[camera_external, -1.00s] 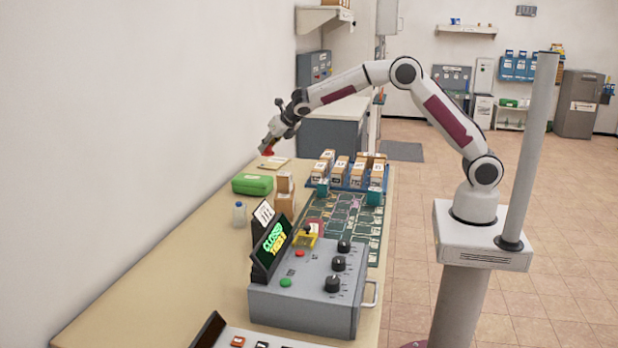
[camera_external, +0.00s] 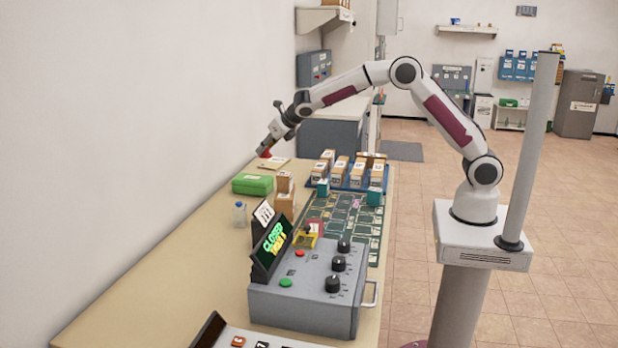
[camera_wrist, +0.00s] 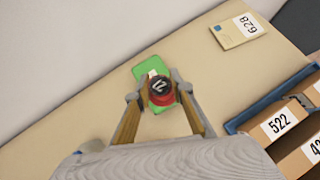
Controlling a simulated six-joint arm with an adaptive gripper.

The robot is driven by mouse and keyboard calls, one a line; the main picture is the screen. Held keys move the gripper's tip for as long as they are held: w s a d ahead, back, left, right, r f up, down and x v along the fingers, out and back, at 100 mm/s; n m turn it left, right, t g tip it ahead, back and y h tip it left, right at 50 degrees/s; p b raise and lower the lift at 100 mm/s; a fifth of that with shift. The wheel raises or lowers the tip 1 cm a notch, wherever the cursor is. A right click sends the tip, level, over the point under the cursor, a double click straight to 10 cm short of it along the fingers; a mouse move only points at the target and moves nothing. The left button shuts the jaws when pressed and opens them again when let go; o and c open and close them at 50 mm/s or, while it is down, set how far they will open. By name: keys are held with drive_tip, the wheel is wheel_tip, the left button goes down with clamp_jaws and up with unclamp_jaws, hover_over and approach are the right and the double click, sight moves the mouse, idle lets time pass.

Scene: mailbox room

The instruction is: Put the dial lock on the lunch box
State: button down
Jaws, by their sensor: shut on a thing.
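My gripper (camera_external: 265,152) is shut on the dial lock (camera_wrist: 161,91), a red disc with a dark face and a white mark. It also shows as a small red spot in the external view. In the wrist view my gripper (camera_wrist: 160,96) has one finger on each side of the lock. The lunch box (camera_external: 252,184) is a green closed box on the table near the wall. In the wrist view the lunch box (camera_wrist: 150,70) lies beyond the lock, which hides part of it. My gripper is above the table, apart from the lunch box in the external view.
A blue tray (camera_wrist: 235,125) holds several numbered boxes to the right. An envelope marked 628 (camera_wrist: 238,30) lies on the table. A bottle (camera_external: 240,214), cardboard boxes (camera_external: 285,200) and a grey control box (camera_external: 310,295) stand nearer the camera. The wall (camera_external: 150,110) borders the table's left.

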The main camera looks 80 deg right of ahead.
drive_tip(key=shift+f, duration=2.6)
drive_tip(key=shift+f, duration=0.1)
drive_tip(key=shift+f, duration=1.75)
drive_tip(key=shift+f, duration=0.15)
drive_tip(key=c, duration=1.8)
unclamp_jaws()
drive_tip(key=shift+o, duration=0.2)
drive_tip(key=shift+v, duration=0.85)
drive_tip(key=v, duration=1)
drive_tip(key=shift+s+r, duration=0.2)
drive_tip(key=shift+r, duration=0.05)
